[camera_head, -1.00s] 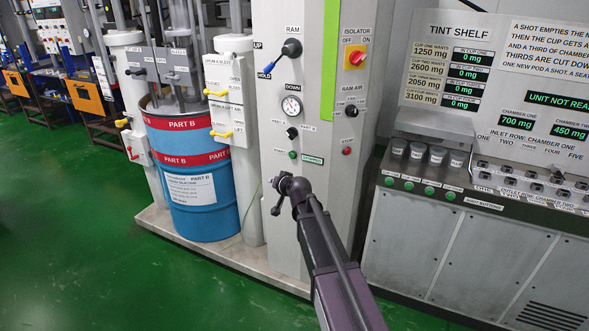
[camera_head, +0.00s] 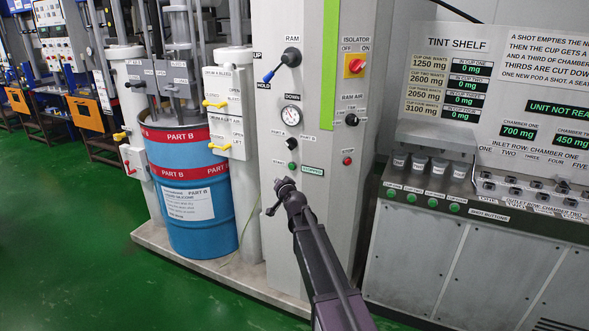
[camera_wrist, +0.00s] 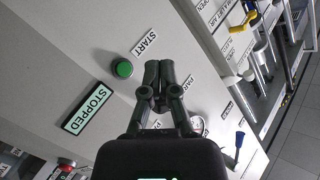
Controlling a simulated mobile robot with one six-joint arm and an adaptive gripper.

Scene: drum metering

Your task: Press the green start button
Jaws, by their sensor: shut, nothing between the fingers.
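The green start button (camera_head: 292,165) is on the light grey ram panel, between a START label and a lit STOPPED sign (camera_head: 312,170). My gripper (camera_head: 284,184) is just below the button in the head view. In the wrist view the green button (camera_wrist: 123,69) is fully visible, left of my shut fingertips (camera_wrist: 158,68). The fingers are together and empty, with the START label (camera_wrist: 145,42) above them. I cannot tell how far the fingertips are from the panel.
A red button (camera_head: 347,161) and the ram air knob (camera_head: 352,119) are to the right of the start button. A dark knob (camera_head: 291,133) and gauge (camera_head: 291,115) are above it. A blue drum (camera_head: 195,215) stands left. The tint shelf (camera_head: 450,160) is at right.

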